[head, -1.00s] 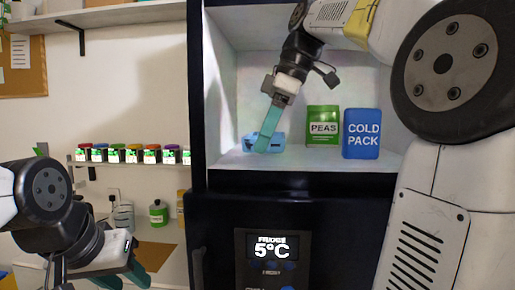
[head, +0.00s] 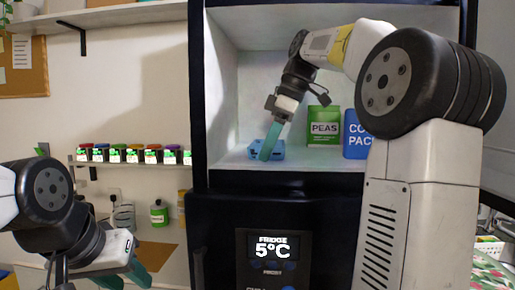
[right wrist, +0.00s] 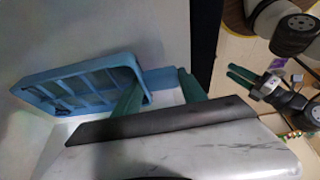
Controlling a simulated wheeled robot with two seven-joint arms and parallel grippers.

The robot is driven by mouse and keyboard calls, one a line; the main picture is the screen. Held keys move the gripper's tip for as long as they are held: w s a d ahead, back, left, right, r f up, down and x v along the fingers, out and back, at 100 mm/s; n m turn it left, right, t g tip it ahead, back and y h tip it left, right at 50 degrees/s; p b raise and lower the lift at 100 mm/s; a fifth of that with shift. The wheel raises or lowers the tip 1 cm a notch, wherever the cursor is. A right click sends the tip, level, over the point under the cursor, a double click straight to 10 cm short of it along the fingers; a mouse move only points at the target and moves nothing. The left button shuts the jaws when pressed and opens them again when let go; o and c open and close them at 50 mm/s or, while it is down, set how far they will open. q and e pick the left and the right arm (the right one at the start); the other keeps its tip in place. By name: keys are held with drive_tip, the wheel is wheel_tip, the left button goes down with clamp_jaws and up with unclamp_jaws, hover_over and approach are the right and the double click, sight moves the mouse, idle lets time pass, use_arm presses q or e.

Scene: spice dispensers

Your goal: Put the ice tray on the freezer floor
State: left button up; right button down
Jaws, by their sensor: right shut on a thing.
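The light blue ice tray (head: 279,152) is inside the open freezer compartment, low over the left part of its pale floor (head: 233,162). Whether it touches the floor I cannot tell. My right gripper (head: 266,153) reaches in from above, its teal fingers slanted down and shut on the tray. In the right wrist view the ice tray (right wrist: 85,84) shows its compartments, with one end at the fingers of my right gripper (right wrist: 160,88). My left gripper (head: 124,280) is open and empty at lower left, outside the freezer; it also shows in the right wrist view (right wrist: 240,76).
A green peas bag (head: 323,127) and a blue cold pack (head: 355,135) stand right of the tray; my right arm partly hides the cold pack. The dark fridge door with its display (head: 272,247) is below. Several spice jars line a shelf (head: 125,163) at left.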

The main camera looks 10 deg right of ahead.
drive_tip(key=c, duration=0.6)
unclamp_jaws()
drive_tip(key=shift+f, duration=0.1)
drive_tip(key=shift+c, duration=0.2)
drive_tip(key=shift+d+r, duration=0.15)
drive_tip(key=shift+r, duration=0.25)
drive_tip(key=v, duration=0.2)
drive_tip(key=shift+d+r, duration=0.2)
drive_tip(key=shift+r, duration=0.1)
drive_tip(key=s+d, duration=0.1)
drive_tip(key=d, duration=0.2)
drive_tip(key=s+d, duration=0.1)
drive_tip(key=d, duration=0.3)
drive_tip(key=s+d, duration=0.2)
drive_tip(key=d, duration=0.2)
drive_tip(key=shift+f, duration=0.15)
